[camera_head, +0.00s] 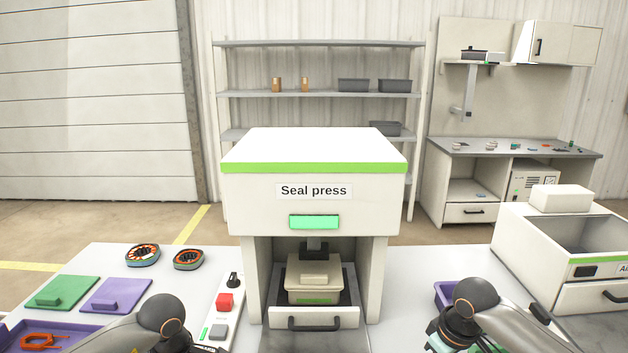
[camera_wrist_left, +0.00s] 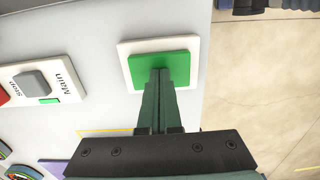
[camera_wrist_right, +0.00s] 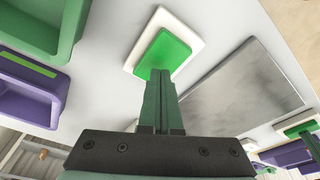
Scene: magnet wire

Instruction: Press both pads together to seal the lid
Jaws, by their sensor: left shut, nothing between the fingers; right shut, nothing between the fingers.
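The white seal press (camera_head: 314,200) stands at the centre of the head view. A cream box with a lid (camera_head: 314,283) sits in its tray, below a dark ram (camera_head: 317,248). In the left wrist view, my shut, empty left gripper (camera_wrist_left: 160,73) has its tips over the near edge of a green pad (camera_wrist_left: 185,68) on a white base. In the right wrist view, my shut, empty right gripper (camera_wrist_right: 159,74) has its tips at the near edge of another green pad (camera_wrist_right: 165,50). I cannot tell whether either touches or presses its pad. Both pads are hidden in the head view.
A control box with a red button (camera_head: 224,302) and a grey one stands left of the press. Green (camera_head: 63,292) and purple (camera_head: 117,295) lids and two wire coils (camera_head: 143,255) lie further left. A white drawer unit (camera_head: 575,262) stands right.

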